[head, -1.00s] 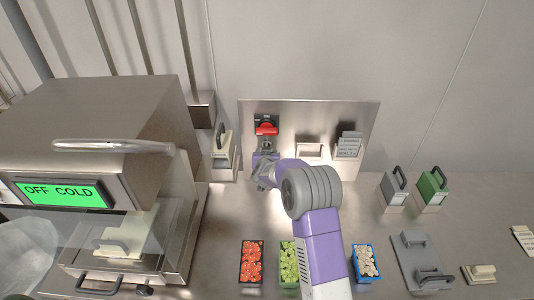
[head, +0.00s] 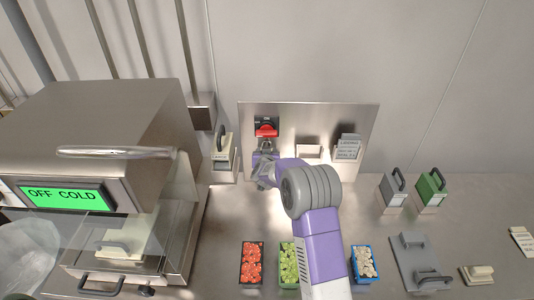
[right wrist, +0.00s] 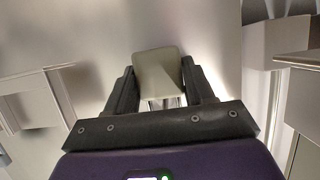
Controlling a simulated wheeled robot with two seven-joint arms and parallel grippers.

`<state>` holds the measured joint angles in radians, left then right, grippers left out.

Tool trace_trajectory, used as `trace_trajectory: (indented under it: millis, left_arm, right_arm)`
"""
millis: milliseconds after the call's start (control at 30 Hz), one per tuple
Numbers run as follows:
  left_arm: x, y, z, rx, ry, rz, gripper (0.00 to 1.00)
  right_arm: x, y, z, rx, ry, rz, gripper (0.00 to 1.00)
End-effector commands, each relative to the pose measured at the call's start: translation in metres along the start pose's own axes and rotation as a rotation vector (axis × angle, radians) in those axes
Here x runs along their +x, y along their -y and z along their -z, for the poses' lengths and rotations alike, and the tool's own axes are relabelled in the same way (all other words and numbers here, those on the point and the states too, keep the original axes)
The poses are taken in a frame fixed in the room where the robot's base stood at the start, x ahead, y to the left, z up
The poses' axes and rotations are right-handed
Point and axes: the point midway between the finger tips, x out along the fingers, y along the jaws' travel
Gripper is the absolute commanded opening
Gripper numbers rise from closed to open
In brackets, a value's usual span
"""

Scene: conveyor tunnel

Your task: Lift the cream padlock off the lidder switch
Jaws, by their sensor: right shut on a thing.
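The red switch (head: 266,128) is on the steel panel at the back, with a grey metal part under it. My right gripper (head: 264,160) is just below the switch. In the right wrist view a cream block, which I take for the cream padlock (right wrist: 158,72), sits between the two dark fingers of my right gripper (right wrist: 160,92). The gripper is shut on it. Bright metal shows just below the block there. In the head view the gripper and wrist hide most of the padlock, so I cannot tell whether it still hangs on the switch. My left gripper is out of view.
A cream block with a dark loop (head: 222,155) stands left of the panel (head: 315,115). A steel machine reading OFF COLD (head: 65,196) fills the left. Red (head: 252,262), green (head: 288,262) and blue (head: 364,262) punnets stand in front. Grey (head: 393,188) and green (head: 430,190) blocks stand right.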

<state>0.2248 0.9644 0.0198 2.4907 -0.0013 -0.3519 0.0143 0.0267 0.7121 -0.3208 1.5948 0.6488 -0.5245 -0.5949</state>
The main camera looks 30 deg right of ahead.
Motion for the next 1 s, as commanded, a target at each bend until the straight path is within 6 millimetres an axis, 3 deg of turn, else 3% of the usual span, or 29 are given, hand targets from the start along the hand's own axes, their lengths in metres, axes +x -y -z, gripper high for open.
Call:
trace_trajectory:
  millis: [467,1000]
  left_arm:
    - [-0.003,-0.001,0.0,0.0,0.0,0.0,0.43]
    - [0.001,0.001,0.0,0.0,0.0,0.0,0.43]
  right_arm:
    - [-0.003,0.0,0.003,0.0,0.0,0.0,0.0]
    - [-0.033,0.0,-0.009,0.0,-0.001,0.0,0.0]
